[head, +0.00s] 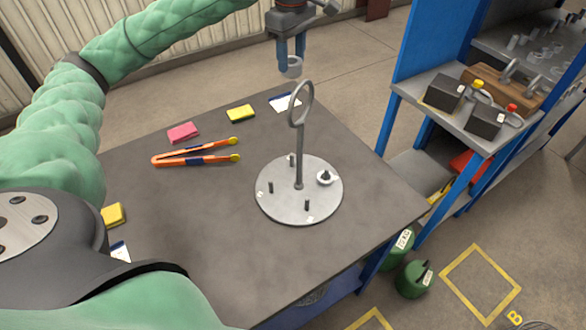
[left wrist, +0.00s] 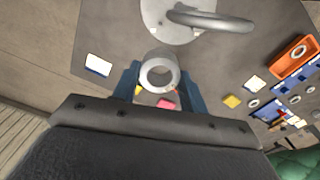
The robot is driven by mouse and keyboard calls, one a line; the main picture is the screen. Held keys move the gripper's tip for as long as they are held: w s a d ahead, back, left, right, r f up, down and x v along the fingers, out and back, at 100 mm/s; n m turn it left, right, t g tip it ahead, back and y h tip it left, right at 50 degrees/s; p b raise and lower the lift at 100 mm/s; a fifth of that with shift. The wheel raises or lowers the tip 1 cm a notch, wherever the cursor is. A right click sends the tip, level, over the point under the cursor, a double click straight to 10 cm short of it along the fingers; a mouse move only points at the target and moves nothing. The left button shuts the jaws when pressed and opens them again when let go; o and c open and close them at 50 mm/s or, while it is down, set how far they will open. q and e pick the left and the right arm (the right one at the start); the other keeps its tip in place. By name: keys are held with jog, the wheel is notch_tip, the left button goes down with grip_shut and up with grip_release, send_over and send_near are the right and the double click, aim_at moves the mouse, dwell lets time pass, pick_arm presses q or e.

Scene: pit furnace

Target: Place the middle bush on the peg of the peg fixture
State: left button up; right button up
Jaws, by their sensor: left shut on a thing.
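A pale grey ring-shaped bush (head: 292,68) is between the fingers of my left gripper (head: 291,60), which is shut on it above the far edge of the table. The bush's open bore shows in the left wrist view (left wrist: 147,77), between the two blue fingers. I cannot tell from its look whether it is the middle bush. The peg fixture (head: 285,207) is a round grey plate with several short upright pegs and a central post topped by a ring handle. A white bush (head: 325,181) sits around its right-hand peg. The held bush is apart from the fixture. My right gripper is not in view.
The tall ring handle (head: 301,103) stands between the held bush and the plate in the head view. Orange tongs (head: 190,156), a pink pad (head: 183,132) and a yellow pad (head: 241,113) lie left of the fixture. The table's front is clear. A blue rack (head: 398,95) stands right.

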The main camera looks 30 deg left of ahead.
pick_arm(q)
jog(key=b, duration=0.4)
send_over(292, 154)
notch_tip(292, 154, down, 4)
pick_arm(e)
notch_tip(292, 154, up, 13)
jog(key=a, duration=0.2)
pick_arm(q)
notch_tip(292, 154, down, 24)
jog(key=p, duration=0.9)
jog(key=shift+f+p, duration=0.8)
jog(key=shift+f, duration=1.3)
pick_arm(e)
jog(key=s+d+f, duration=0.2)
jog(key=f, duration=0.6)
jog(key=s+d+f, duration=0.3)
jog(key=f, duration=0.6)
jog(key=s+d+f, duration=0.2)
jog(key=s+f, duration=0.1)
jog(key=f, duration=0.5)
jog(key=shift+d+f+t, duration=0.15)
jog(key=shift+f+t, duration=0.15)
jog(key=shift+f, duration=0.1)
pick_arm(q)
jog(key=shift+f, duration=0.1)
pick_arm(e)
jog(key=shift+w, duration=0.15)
